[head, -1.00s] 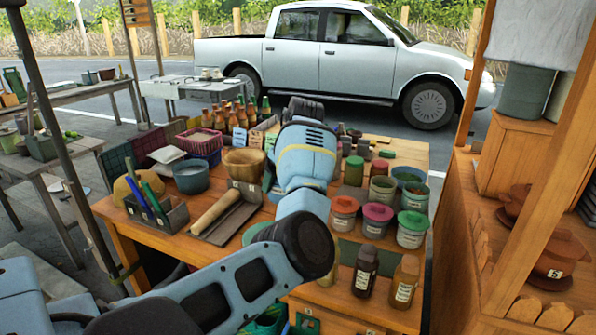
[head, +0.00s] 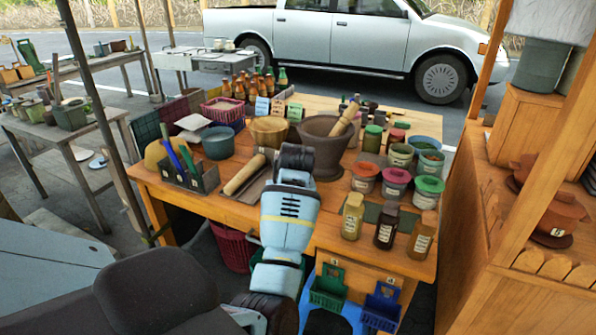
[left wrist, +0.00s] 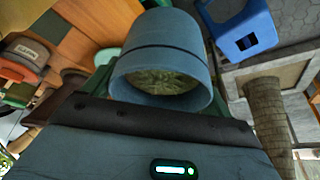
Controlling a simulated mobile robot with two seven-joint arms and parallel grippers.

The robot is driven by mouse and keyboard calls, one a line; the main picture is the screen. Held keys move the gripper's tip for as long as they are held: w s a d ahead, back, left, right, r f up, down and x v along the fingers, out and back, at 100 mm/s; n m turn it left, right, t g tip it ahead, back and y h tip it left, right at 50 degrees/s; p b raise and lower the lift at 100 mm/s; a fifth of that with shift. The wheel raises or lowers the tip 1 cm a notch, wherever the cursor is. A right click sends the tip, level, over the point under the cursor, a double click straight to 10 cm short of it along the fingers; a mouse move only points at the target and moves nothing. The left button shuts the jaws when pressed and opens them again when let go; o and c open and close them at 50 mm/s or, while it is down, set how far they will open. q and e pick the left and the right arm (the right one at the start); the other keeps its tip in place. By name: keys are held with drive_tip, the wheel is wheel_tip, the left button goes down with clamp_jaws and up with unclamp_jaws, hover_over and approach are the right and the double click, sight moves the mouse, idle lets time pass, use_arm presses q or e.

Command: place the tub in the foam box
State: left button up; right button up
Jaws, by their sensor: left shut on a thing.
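The tub (left wrist: 165,45), blue-grey and round with a dark band, fills the middle of the left wrist view. Its open mouth faces the camera and shows a mottled green inside. My left gripper (left wrist: 160,88) is shut on the tub, with dark fingers beside its wall. In the head view my left arm rises in front of the table, but its gripper and the held tub cannot be made out. I cannot pick out the foam box with certainty in either view. My right gripper is not in view.
The wooden table (head: 225,205) is crowded: a dark mortar (head: 330,160) with a pestle, lidded jars (head: 395,183), bottles (head: 386,228) and a grey holder (head: 190,180). A blue stool-like thing (left wrist: 244,30) and a pale square frame (left wrist: 275,70) show in the left wrist view.

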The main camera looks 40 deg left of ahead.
use_arm(q)
drive_tip(key=s+d+f+m+h, duration=0.1)
drive_tip(key=s+d+f+m, duration=0.2)
drive_tip(key=s+d, duration=0.3)
drive_tip(key=s+d+f+m+t+h+p, duration=0.1)
drive_tip(key=s+d+f+m, duration=0.2)
drive_tip(key=d, duration=0.7)
drive_tip(key=s+d+f+m+t+h, duration=0.1)
drive_tip(key=s+d+f+m+h, duration=0.1)
drive_tip(key=s+d+m, duration=0.4)
drive_tip(key=s+d+f, duration=0.1)
drive_tip(key=s+d, duration=0.2)
drive_tip(key=shift+s, duration=0.4)
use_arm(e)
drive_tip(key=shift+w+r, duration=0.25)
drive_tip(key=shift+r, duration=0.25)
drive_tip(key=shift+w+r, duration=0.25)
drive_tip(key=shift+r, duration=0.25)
